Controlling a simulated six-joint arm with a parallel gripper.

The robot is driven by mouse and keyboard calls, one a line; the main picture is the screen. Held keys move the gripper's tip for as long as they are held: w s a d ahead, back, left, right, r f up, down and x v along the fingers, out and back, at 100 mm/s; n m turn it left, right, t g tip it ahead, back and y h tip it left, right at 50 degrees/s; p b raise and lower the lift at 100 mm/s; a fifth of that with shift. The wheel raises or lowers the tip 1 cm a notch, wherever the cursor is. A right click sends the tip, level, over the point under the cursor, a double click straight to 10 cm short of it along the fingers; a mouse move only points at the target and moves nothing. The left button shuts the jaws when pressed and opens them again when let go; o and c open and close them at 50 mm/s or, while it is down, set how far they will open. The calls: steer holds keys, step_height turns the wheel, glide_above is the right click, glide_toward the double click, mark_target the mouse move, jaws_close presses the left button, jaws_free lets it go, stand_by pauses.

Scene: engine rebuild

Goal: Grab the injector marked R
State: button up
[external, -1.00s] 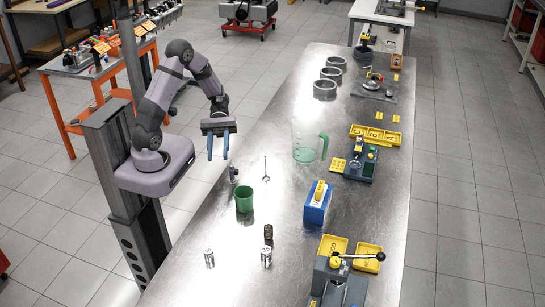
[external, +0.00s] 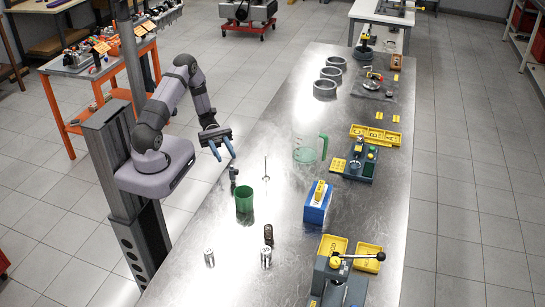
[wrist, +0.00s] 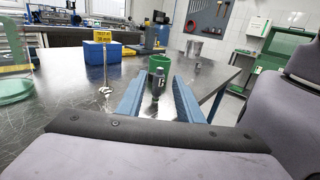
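A small dark upright injector (external: 233,174) stands on the metal table near its left edge. In the wrist view the injector (wrist: 158,82) shows a pale letter, too small to read surely as R. My gripper (external: 225,157) is open and empty, with its blue fingers tilted down, above and just behind the injector in the external view. In the wrist view the injector appears between the two fingers of my gripper (wrist: 159,92), ahead of them and apart from both.
A green cup (external: 244,201) stands just beyond the injector. A thin upright metal rod (external: 266,172) is to its right. A clear jug with a green handle (external: 306,150) and a blue box (external: 318,204) stand farther right. Small metal cylinders (external: 209,257) are at the near end.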

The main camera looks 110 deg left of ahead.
mark_target(235, 173)
steer(key=shift+p+x, duration=2.25)
steer(key=shift+x, duration=3.15)
steer(key=shift+w+d, duration=0.4)
steer(key=shift+d, duration=0.05)
steer(key=shift+c, duration=0.2)
jaws_close()
